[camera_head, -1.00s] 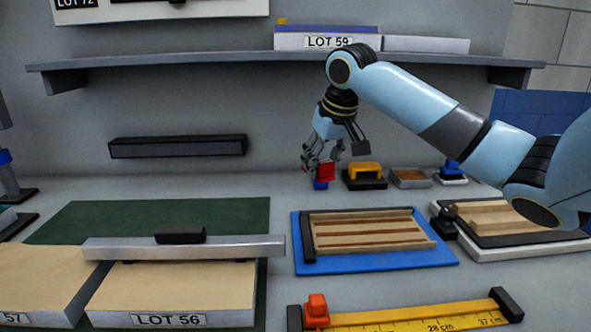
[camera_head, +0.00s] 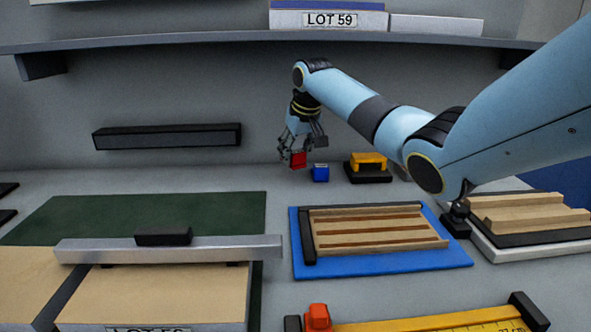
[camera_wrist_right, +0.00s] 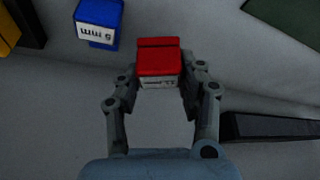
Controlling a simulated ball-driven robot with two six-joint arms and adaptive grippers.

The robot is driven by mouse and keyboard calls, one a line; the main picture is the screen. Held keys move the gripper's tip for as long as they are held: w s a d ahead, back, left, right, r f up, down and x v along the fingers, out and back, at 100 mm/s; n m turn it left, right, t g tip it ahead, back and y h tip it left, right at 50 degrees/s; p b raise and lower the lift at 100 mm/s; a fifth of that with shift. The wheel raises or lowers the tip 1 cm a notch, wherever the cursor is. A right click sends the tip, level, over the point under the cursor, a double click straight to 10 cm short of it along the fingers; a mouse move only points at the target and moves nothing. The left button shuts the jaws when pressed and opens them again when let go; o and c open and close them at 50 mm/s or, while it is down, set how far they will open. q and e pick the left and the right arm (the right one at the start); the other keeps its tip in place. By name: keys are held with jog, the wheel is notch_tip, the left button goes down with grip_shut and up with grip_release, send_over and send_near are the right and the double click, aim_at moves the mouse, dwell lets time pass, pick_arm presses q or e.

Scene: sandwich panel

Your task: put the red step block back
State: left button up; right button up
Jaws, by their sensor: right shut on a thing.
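The red step block (camera_head: 298,160) is held between the fingers of my right gripper (camera_head: 297,155). In the right wrist view the red block (camera_wrist_right: 158,58) sits between the two fingertips of the gripper (camera_wrist_right: 160,80), with a pale marked face towards the camera. A blue block (camera_head: 320,173) stands on the table just right of the held block. It also shows in the right wrist view (camera_wrist_right: 99,22), marked "5 mm". In the head view the red block appears slightly higher than the blue one; its exact height above the table is unclear. My left gripper is not in view.
A yellow piece on a black base (camera_head: 368,166) stands right of the blue block. A blue mat (camera_head: 381,261) with a slatted wooden panel lies in front. A metal straightedge (camera_head: 170,249) spans the boards at left. The table left of the held block is clear.

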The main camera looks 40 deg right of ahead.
aim_at(296, 168)
jog(key=shift+f, duration=2)
jog(key=shift+f, duration=0.1)
jog(key=o, duration=0.9)
jog(key=p+v, duration=0.1)
jog(key=v, duration=1.1)
jog(key=shift+s, duration=0.1)
